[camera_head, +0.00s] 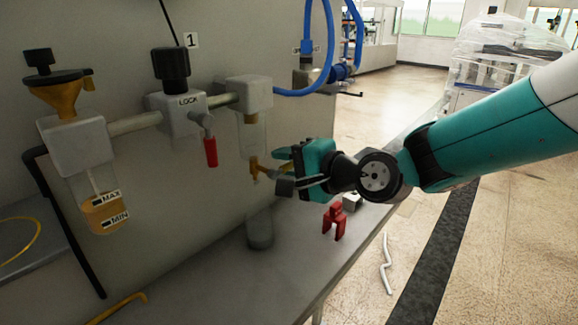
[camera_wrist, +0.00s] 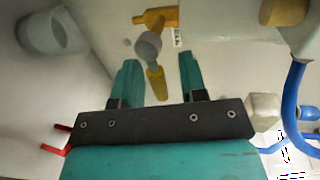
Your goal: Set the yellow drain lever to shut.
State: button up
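The yellow drain lever (camera_wrist: 157,85) hangs from a grey pivot on a yellow valve fitting (camera_wrist: 156,18) in the wrist view. It points toward my gripper (camera_wrist: 159,72), lying between the two teal fingers with a gap on each side. The fingers are open and hold nothing. In the head view, my gripper (camera_head: 281,172) is just right of the yellow valve fitting (camera_head: 255,168), under the clear bowl of the right-hand filter unit (camera_head: 245,91). There the fingers hide much of the lever. A small label (camera_wrist: 177,37) by the valve is too small to read.
A lock valve (camera_head: 182,113) with a red lever (camera_head: 211,152) and an oil bowl (camera_head: 104,212) are to the left. A cup (camera_head: 260,230) stands below the drain. A red forked part (camera_head: 334,222) lies on the bench (camera_head: 235,285). Blue hoses (camera_head: 328,50) run behind.

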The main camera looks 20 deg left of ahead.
jog(key=shift+d, duration=0.1)
jog(key=shift+d, duration=0.15)
jog(key=b+v, duration=0.3)
jog(key=v, duration=1.4)
jog(key=shift+b, duration=0.3)
jog(key=shift+s+f, duration=0.1)
jog(key=s+d+f+n+g+h+p, duration=0.3)
jog(key=s+d+n+h, duration=0.7)
jog(key=s+d, duration=0.5)
jog(key=shift+s+n+g+p, duration=0.6)
jog(key=shift+s+g+p, duration=0.15)
jog(key=shift+s+g, duration=0.35)
